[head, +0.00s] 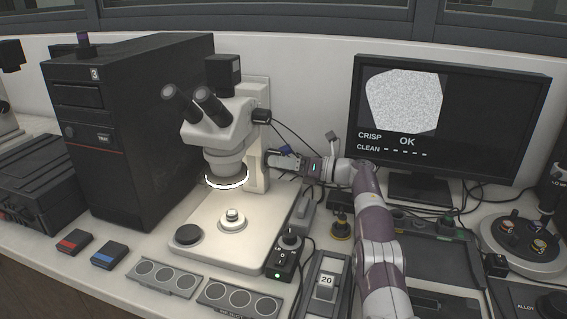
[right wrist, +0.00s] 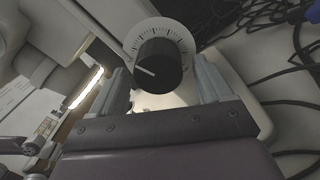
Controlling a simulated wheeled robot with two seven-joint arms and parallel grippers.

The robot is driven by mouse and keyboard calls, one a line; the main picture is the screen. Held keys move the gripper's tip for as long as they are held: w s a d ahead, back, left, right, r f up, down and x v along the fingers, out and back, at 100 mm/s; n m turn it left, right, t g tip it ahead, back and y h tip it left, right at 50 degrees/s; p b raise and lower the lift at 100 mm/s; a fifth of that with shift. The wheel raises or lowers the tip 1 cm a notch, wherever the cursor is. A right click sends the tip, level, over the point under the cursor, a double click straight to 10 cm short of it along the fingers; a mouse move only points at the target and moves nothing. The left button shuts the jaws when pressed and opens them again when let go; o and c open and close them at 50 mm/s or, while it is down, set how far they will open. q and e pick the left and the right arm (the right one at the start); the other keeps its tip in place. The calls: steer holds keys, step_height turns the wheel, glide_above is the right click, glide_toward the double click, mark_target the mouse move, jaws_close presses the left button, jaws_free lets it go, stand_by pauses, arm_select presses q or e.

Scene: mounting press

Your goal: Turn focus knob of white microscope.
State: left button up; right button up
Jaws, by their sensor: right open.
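The white microscope (head: 219,137) stands left of centre in the head view, with a lit ring under its lens and a small round sample on its base. Its black focus knob (right wrist: 158,68) shows in the right wrist view, with a white pointer line and a graduated dial behind it. My right gripper (head: 271,159) reaches the microscope's right side in the head view. In the right wrist view its open fingers (right wrist: 162,84) stand on either side of the knob, with gaps visible. Contact cannot be made out. My left gripper is not in view.
A monitor (head: 449,122) reading "CRISP OK" stands at the back right. A black computer tower (head: 133,125) is left of the microscope. Cables (right wrist: 290,100) hang beside the knob. A lamp control box (head: 281,262) and sample trays (head: 166,278) lie in front.

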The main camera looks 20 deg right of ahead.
steer(key=d+b, duration=0.1)
steer(key=s+d+b, duration=0.1)
steer(key=b, duration=0.1)
steer(key=shift+s+d+f, duration=0.25)
steer(key=shift+f, duration=0.15)
steer(key=v, duration=0.6)
steer(key=r+v, duration=0.1)
steer(key=v, duration=0.2)
steer(key=shift+s+d, duration=0.25)
steer(key=shift+d, duration=0.1)
stand_by(0.5)
